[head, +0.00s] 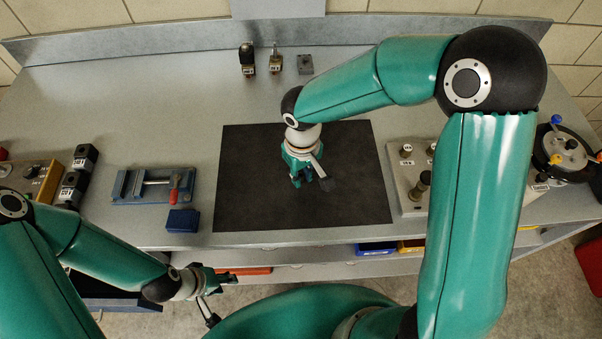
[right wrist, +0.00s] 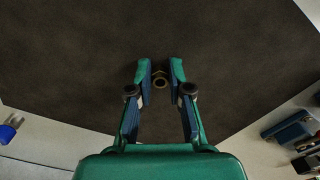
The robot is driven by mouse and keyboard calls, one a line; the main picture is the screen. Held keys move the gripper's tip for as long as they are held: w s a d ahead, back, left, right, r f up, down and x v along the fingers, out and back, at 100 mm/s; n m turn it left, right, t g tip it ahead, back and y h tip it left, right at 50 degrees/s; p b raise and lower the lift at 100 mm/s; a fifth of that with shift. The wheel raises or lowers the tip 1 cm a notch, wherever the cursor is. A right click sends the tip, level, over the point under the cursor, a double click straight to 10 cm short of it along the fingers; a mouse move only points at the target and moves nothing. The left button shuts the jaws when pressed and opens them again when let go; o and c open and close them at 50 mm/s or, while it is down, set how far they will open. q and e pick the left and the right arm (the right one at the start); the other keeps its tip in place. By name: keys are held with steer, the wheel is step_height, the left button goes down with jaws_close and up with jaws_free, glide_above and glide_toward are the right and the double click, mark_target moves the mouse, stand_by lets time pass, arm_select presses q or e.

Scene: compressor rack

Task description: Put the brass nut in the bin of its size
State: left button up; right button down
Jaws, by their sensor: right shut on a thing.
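The brass nut (right wrist: 160,82) shows as a small ring between the fingertips of my right gripper (right wrist: 161,72) in the right wrist view. That gripper is shut on it, over the black mat (head: 250,190). In the head view my right gripper (head: 301,182) points down near the middle of the mat and hides the nut. My left gripper (head: 226,279) is in front of the bench's front edge, away from the nut; its jaw gap is not clear. A blue bin (head: 376,248) and a yellow bin (head: 411,246) show partly under the bench top.
A blue vise (head: 150,186) and a blue block (head: 182,220) stand left of the mat. A grey panel (head: 403,181) stands to its right. Small parts (head: 275,62) stand behind it. An orange bin-like thing (head: 245,270) shows below the bench edge.

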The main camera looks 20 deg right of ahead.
steer(key=shift+f, duration=0.2)
steer(key=c, duration=1.1)
jaws_free()
